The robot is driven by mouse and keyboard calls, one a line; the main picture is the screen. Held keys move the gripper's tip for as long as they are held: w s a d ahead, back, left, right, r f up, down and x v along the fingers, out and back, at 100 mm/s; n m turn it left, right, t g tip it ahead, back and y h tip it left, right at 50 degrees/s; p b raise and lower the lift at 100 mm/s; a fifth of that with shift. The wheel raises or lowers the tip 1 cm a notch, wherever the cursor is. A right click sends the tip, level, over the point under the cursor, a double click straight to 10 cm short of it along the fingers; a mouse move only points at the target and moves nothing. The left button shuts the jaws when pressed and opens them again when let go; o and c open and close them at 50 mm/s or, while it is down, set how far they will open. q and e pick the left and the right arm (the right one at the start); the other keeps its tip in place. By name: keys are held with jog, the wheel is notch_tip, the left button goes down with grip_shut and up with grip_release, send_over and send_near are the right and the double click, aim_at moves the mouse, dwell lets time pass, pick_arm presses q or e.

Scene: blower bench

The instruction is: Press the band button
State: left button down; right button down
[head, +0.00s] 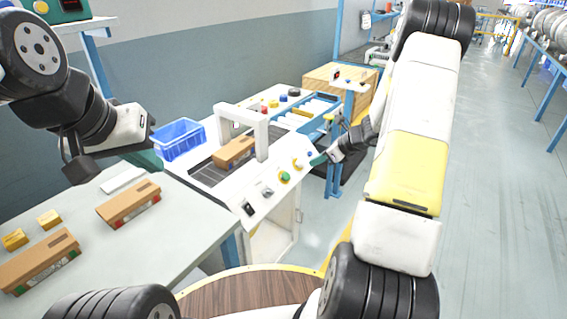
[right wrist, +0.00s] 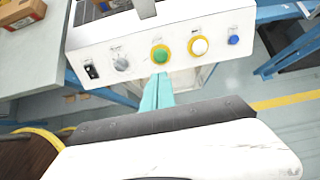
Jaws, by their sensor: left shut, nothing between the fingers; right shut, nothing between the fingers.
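The white control panel (head: 265,190) stands at the front of the machine. In the right wrist view it carries a black switch (right wrist: 91,72), a grey knob (right wrist: 120,63), a green button (right wrist: 160,55) and a white button (right wrist: 199,46), both yellow-ringed, and a small blue button (right wrist: 233,40). The labels are too small to read, so I cannot tell which is the band button. My right gripper (head: 317,159) is shut and empty by the panel's right end; its teal fingertips (right wrist: 157,80) appear just below the green button. My left gripper (head: 148,160) is shut and empty, left of the blue crate.
A blue crate (head: 181,140) sits beside the machine's conveyor. A brown box (head: 234,152) lies under the white arch (head: 243,111). More brown boxes (head: 130,204) and yellow blocks (head: 49,219) lie on the grey table (head: 160,245).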

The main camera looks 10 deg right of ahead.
aim_at(287, 176)
jog(key=shift+f, duration=0.1)
jog(key=x, duration=1.4)
jog(key=shift+x, duration=0.8)
jog(key=shift+a+f, duration=0.1)
jog(key=shift+a, duration=0.05)
jog(key=v, duration=1.4)
jog(key=shift+d+r, duration=0.2)
jog(key=shift+d, duration=0.2)
